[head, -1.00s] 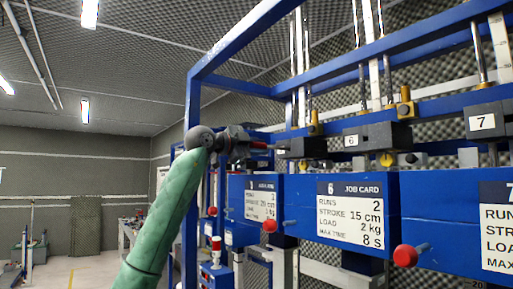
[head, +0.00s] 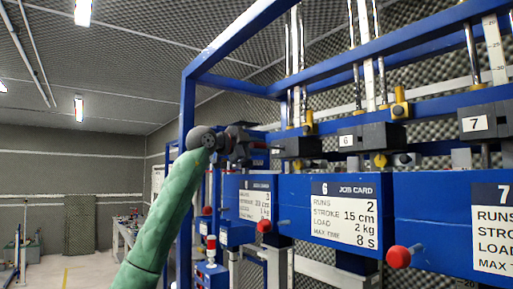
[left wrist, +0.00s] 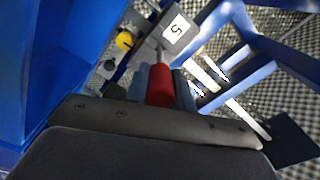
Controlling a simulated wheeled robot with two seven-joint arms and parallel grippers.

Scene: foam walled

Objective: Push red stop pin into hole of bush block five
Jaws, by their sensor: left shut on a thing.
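My left gripper (head: 264,150) is at the blue frame, just left of a dark bush block (head: 296,147) in the head view. In the left wrist view the gripper (left wrist: 160,88) is shut on the red stop pin (left wrist: 159,86), with the red head between its fingers. The pin's metal shaft points at the bush block with the white label 5 (left wrist: 177,28). The shaft's end is close to the block; I cannot tell whether it is inside the hole, which is not visible. My right gripper is not in view.
Bush blocks six (head: 347,140) and seven (head: 476,124) stand to the right on the rail. Blue boxes with job cards (head: 344,212) hang below. Other red-headed pins (head: 398,257) stick out in front of them. A yellow knob (left wrist: 124,40) is beside block five.

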